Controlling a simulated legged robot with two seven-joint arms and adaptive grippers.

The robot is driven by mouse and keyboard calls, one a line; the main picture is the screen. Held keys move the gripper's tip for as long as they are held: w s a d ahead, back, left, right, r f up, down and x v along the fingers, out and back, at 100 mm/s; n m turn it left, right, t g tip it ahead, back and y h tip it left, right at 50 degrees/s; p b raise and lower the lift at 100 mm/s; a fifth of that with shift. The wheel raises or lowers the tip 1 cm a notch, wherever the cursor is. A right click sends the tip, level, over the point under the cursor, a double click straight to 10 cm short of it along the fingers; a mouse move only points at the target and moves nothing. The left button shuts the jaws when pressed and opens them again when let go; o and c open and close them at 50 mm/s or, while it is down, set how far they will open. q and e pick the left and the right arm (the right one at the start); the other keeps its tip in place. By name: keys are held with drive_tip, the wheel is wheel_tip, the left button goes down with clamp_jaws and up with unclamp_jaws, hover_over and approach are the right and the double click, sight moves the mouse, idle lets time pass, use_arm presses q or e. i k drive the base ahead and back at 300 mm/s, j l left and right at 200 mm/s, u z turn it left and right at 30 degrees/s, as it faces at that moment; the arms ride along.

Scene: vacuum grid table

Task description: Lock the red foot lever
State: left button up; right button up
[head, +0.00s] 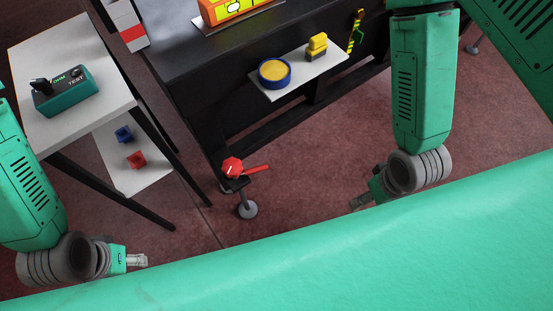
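The red foot lever (256,169) is low on the near leg of the black table, at the middle of the head view. It has a round red hub (232,167) and a short red handle pointing right, tilted slightly up. A grey round foot (247,209) stands on the floor below it. My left gripper (139,260) is at the lower left, well apart from the lever; its fingers look close together, but the gap is too small to judge. My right gripper (360,202) is right of the lever, apart from it, small and partly shadowed. Neither gripper touches the lever.
A white side table (45,125) with a green test box (66,92) stands left. Its lower shelf (138,172) holds blue and red blocks. The black table (185,50) carries a side shelf (325,66) with a blue-rimmed yellow disc (274,72). Reddish floor (310,165) is open right of the lever.

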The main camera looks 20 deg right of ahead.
sight(253, 171)
drive_tip(key=z, duration=0.15)
drive_tip(key=k+l+u, duration=0.15)
drive_tip(key=u, duration=0.3)
drive_tip(key=k+l+u, duration=0.1)
drive_tip(key=u, duration=0.3)
drive_tip(key=k+u, duration=0.3)
drive_tip(key=u, duration=0.15)
